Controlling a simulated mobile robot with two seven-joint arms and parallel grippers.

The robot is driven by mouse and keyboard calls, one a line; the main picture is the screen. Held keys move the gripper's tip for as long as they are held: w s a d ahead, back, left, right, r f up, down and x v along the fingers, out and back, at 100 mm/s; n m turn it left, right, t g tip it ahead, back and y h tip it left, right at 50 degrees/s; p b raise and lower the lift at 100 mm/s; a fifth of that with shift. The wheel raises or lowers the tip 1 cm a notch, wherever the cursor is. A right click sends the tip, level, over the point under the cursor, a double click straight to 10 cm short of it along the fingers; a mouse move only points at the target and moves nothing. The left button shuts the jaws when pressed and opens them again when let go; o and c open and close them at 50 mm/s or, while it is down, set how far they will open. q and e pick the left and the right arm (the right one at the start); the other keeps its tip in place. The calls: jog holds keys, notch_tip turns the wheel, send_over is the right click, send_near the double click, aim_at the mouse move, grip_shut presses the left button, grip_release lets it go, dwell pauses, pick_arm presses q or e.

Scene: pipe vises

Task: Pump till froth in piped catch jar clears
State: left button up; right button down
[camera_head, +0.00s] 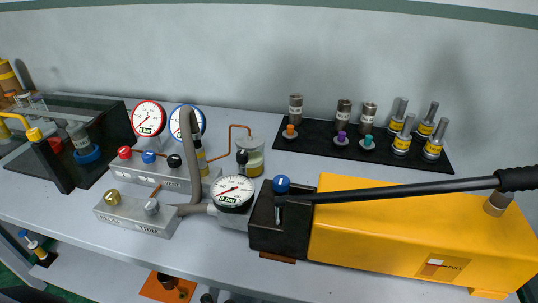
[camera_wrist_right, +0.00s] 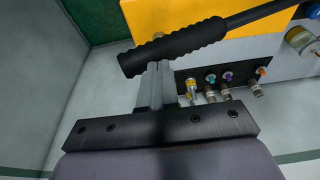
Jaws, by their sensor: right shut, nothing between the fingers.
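The yellow hand pump (camera_head: 420,235) stands at the right of the bench, its black lever (camera_head: 400,190) lying nearly level with a black grip (camera_head: 518,178) at the right edge. The catch jar (camera_head: 251,160), with a copper pipe (camera_head: 236,127), stands behind the gauge; it looks pale above and yellow below, and froth is too small to tell. My right gripper (camera_wrist_right: 158,70) is shut and empty, its fingertips close to the lever grip (camera_wrist_right: 175,48) in the right wrist view; I cannot tell whether they touch. My left gripper is not in view.
A pressure gauge (camera_head: 233,191) and black block with a blue knob (camera_head: 282,184) sit left of the pump. A valve manifold (camera_head: 140,212) and grey hose (camera_head: 190,150) stand further left. A black mat (camera_head: 320,152) with several fittings lies behind the pump.

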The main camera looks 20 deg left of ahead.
jog(key=shift+d+f+b, duration=0.25)
jog(key=shift+f+b, duration=0.35)
jog(key=shift+f, duration=0.4)
jog(key=shift+d+f+b, duration=0.3)
jog(key=shift+f+b, duration=0.25)
jog(key=shift+f, duration=0.45)
jog(key=shift+d+f+b, duration=0.25)
jog(key=shift+f+b, duration=0.35)
jog(key=shift+f, duration=0.5)
jog(key=shift+d+f+b, duration=0.25)
jog(key=shift+f+b, duration=0.5)
jog(key=shift+f, duration=0.35)
jog(key=shift+d+f+b, duration=0.2)
jog(key=shift+f+b, duration=0.5)
jog(key=shift+f, duration=0.35)
